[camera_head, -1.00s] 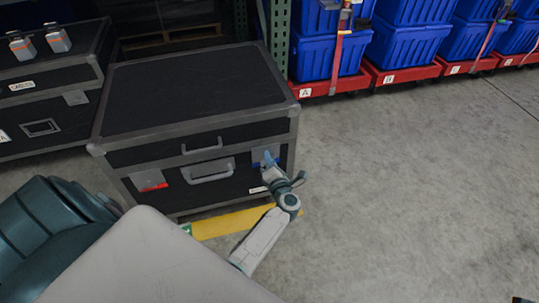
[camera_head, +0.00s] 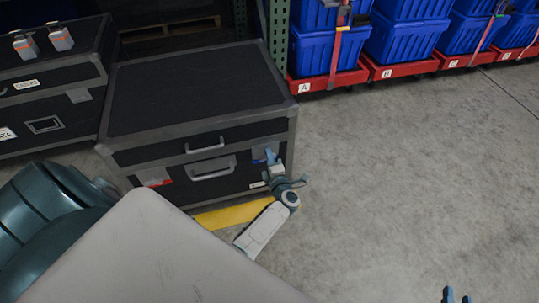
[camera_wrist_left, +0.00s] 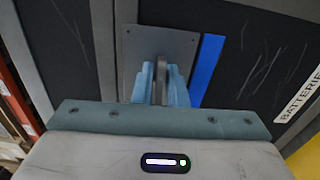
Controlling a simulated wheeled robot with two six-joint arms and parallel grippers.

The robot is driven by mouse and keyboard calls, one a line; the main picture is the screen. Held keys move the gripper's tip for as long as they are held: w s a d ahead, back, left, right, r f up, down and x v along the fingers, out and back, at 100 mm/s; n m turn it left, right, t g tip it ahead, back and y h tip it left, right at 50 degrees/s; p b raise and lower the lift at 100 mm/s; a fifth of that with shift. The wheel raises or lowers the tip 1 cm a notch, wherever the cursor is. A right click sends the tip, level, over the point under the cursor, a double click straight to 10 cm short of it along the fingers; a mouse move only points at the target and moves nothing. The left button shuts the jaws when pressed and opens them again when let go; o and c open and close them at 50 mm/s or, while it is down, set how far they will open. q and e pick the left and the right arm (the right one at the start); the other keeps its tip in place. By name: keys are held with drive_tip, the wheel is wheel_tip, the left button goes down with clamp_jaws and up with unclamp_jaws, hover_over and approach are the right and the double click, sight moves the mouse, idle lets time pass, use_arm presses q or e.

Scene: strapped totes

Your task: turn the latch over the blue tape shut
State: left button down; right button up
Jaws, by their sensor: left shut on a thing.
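A black case (camera_head: 200,95) with grey metal edges stands on the floor at the centre left of the head view. The blue tape (camera_head: 258,155) is on its front right; in the left wrist view the blue tape (camera_wrist_left: 207,70) is a strip just right of the grey latch plate (camera_wrist_left: 160,42). My left gripper (camera_head: 271,157) is at that latch; in the left wrist view its pale blue fingers are shut on the upright grey latch lever (camera_wrist_left: 161,80). The fingers partly cover plate and lever. My right gripper (camera_head: 456,296) shows at the bottom edge, its blue fingertips apart.
Red tape (camera_head: 155,182) marks the case's front left, with handles between. Another black case (camera_head: 45,110) stands at the left with two small devices on top. Blue totes (camera_head: 405,45) on red dollies (camera_head: 405,70) line the back. The floor at the right is clear.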

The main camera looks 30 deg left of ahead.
use_arm(q)
drive_tip(key=shift+m, duration=0.3)
use_arm(e)
drive_tip(key=shift+s+a+f+g, duration=0.1)
drive_tip(key=shift+s+f+g, duration=0.4)
drive_tip(key=shift+f, duration=0.15)
drive_tip(key=shift+s+a+f+g, duration=0.1)
drive_tip(key=shift+s+f+g, duration=0.35)
drive_tip(key=shift+f, duration=0.2)
use_arm(q)
drive_tip(key=c, duration=1.6)
unclamp_jaws()
drive_tip(key=shift+o, duration=0.2)
